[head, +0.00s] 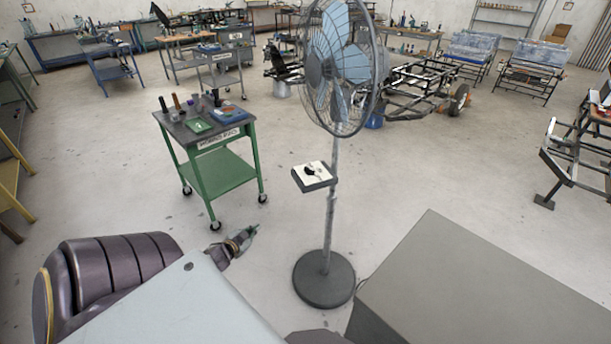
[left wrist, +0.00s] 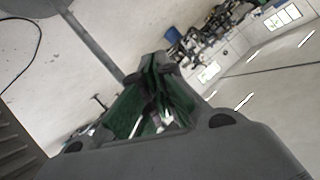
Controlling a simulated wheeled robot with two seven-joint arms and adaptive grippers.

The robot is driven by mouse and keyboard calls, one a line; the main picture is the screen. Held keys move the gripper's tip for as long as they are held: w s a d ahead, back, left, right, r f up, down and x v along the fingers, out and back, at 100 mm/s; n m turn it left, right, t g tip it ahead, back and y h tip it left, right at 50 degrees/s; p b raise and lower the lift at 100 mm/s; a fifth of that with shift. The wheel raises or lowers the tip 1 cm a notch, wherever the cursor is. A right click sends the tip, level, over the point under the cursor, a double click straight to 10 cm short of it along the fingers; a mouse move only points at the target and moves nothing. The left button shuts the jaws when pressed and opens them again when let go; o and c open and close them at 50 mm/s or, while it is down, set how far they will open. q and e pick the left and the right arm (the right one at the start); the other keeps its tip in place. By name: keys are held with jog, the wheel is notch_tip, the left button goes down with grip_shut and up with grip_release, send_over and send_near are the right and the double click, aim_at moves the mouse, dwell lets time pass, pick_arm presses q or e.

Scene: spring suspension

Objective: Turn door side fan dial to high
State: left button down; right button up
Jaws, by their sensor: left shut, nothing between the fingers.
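A tall pedestal fan (head: 329,215) stands ahead of me in the head view, with its caged head at the top and a round dark base (head: 323,279) on the floor. A control box (head: 314,177) with a pale top and a dark dial (head: 310,171) is fixed to its pole. The dial's setting is too small to read. My left gripper (head: 252,230) is low, left of the pole and below the control box, apart from both. It is shut and empty; its fingers also show in the left wrist view (left wrist: 155,70). My right gripper is not in view.
A green wheeled cart (head: 220,175) with tools on top stands left of the fan. A large grey box-like surface (head: 450,290) fills the lower right, close to the fan base. Open floor lies between cart and fan. Workbenches and a vehicle frame (head: 415,85) stand farther back.

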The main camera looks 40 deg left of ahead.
pick_arm(q)
jog(key=w+d+r+t+h, duration=0.1)
jog(key=w+d+r+t, duration=0.15)
jog(key=r, duration=0.35)
jog(key=w+d+r+t, duration=0.1)
jog(key=w+r, duration=0.2)
jog(key=r, duration=0.3)
jog(key=n+t+h, duration=0.1)
jog(key=t+h, duration=0.1)
jog(key=h, duration=0.1)
send_near(306, 179)
jog(key=s+r, duration=0.3)
jog(key=s, duration=0.1)
jog(key=shift+n, duration=0.7)
jog(key=shift+w, duration=0.1)
jog(key=shift+w+a, duration=0.15)
jog(key=shift+w, duration=6.75)
jog(key=shift+w, duration=0.1)
